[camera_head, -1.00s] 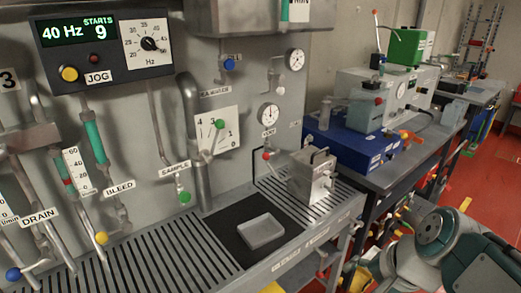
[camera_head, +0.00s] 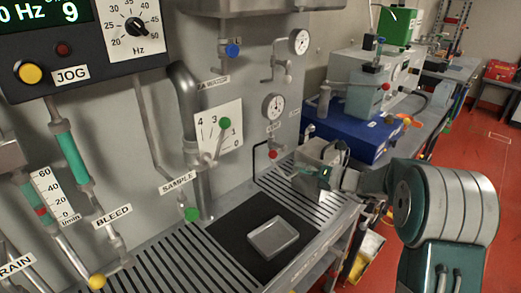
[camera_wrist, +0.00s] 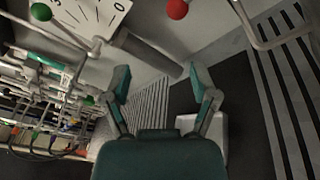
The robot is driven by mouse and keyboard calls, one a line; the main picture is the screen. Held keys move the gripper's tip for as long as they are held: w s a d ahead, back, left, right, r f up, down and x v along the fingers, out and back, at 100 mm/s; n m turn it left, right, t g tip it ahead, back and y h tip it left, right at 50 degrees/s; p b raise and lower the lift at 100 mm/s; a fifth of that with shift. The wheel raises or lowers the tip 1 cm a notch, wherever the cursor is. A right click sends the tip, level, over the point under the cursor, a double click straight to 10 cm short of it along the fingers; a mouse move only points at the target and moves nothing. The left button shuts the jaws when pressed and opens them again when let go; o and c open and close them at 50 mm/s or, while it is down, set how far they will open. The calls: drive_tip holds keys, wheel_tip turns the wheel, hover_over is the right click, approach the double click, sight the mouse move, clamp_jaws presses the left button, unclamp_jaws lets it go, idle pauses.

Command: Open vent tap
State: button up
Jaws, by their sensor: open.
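The vent tap has a red ball handle (camera_head: 273,153) on a thin pipe below a pressure gauge, beside a small label that seems to read VENT. The red ball also shows at the top of the wrist view (camera_wrist: 177,9).
A green-knobbed lever on a numbered plate (camera_head: 225,124) and the SAMPLE tap's green knob (camera_head: 191,214) are left of the vent tap. A shallow grey tray (camera_head: 272,238) sits on the black mat. A blue case (camera_head: 350,130) is behind.

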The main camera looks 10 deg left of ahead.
sight(273, 152)
drive_tip(key=w+a, duration=0.2)
drive_tip(key=w+a+f+m, duration=0.1)
drive_tip(key=w+a, duration=0.1)
drive_tip(key=a, duration=0.1)
drive_tip(key=w+a+m+t, duration=0.1)
drive_tip(key=w+a, duration=0.2)
drive_tip(key=shift+a+f, duration=0.15)
drive_tip(key=shift+a, duration=0.1)
drive_tip(key=shift+w+a, duration=0.25)
drive_tip(key=shift+w, duration=0.05)
drive_tip(key=shift+d, duration=0.15)
clamp_jaws()
